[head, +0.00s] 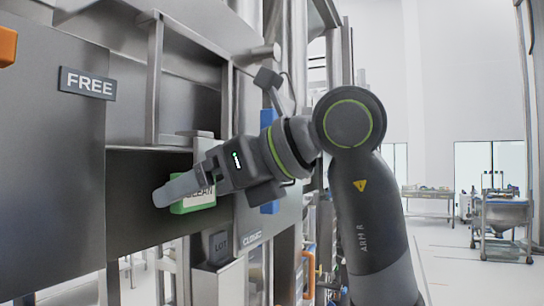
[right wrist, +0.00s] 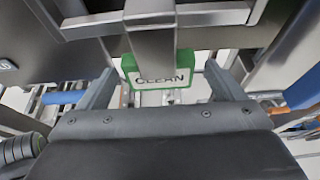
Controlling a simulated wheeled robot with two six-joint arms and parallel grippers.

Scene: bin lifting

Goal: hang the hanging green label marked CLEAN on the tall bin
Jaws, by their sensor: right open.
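The green label marked CLEAN (head: 200,203) hangs at the steel front with its lettering partly hidden by my right gripper. The label also shows in the right wrist view (right wrist: 184,79), with a grey steel strip running down in front of its middle. My right gripper (head: 172,190) is open. In the right wrist view its fingers stand to the left and right of the label, with a visible gap on each side. I cannot tell whether the fingers are level with the label in depth. Which steel body is the tall bin is not clear. My left gripper is not in view.
A dark panel with a FREE sign (head: 88,83) fills the left, with an orange piece (head: 8,46) at its edge. A steel cart (head: 503,225) stands far right on open floor.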

